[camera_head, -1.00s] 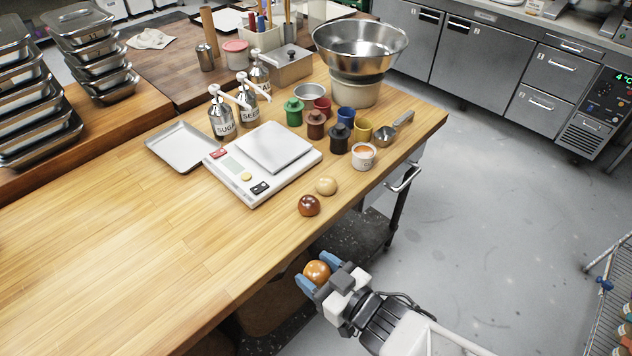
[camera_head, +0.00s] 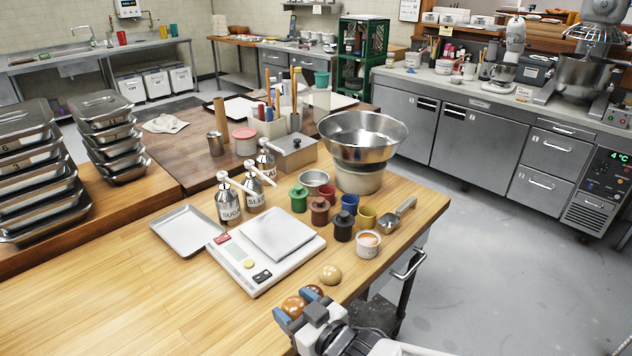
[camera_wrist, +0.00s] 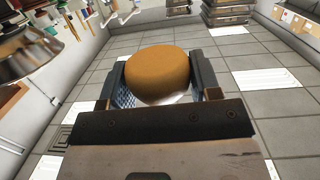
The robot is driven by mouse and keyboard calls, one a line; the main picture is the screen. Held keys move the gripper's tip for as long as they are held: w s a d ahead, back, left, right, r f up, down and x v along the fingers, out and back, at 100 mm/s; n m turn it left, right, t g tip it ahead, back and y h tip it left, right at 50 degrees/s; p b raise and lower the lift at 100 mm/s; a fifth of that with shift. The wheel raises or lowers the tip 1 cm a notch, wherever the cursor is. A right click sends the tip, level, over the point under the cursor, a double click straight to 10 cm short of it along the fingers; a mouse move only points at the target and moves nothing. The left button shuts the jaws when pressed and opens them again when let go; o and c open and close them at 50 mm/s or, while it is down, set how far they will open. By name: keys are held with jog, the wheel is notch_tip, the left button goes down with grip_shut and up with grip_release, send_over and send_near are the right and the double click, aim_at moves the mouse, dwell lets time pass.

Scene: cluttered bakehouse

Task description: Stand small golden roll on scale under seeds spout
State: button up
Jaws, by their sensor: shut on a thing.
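My gripper (camera_head: 293,310) is shut on the small golden roll (camera_head: 292,307), in front of the scale at the table's near edge. In the wrist view the golden roll (camera_wrist: 157,73) sits between the two fingers. The scale (camera_head: 262,280) is white with a square steel plate (camera_head: 278,233), which is bare. Behind it stand pump dispensers: one labelled SUGAR (camera_head: 228,205) and the seeds dispenser (camera_head: 253,190), its spout (camera_head: 262,178) pointing right toward the plate. A third dispenser (camera_head: 266,160) is farther back; its label is hidden.
An empty tray (camera_head: 187,232) is left of the scale. Coloured pots, a white cup (camera_head: 367,244) and a steel bowl (camera_head: 361,135) stand behind right. The table's left front is clear.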

jog(key=w+a+r, duration=0.2)
jog(key=w+a, duration=0.7)
jog(key=a, duration=0.2)
jog(key=w+a+r, duration=0.3)
jog(key=w+a, duration=0.7)
jog(key=a, duration=0.2)
jog(key=w+a+r, duration=0.3)
jog(key=w+a, duration=0.6)
jog(key=a, duration=0.2)
jog(key=shift+w+a+r+m+h, duration=0.15)
jog(key=shift+w+r+m+h, duration=0.1)
jog(key=shift+m+h, duration=0.15)
jog(key=shift+w, duration=0.1)
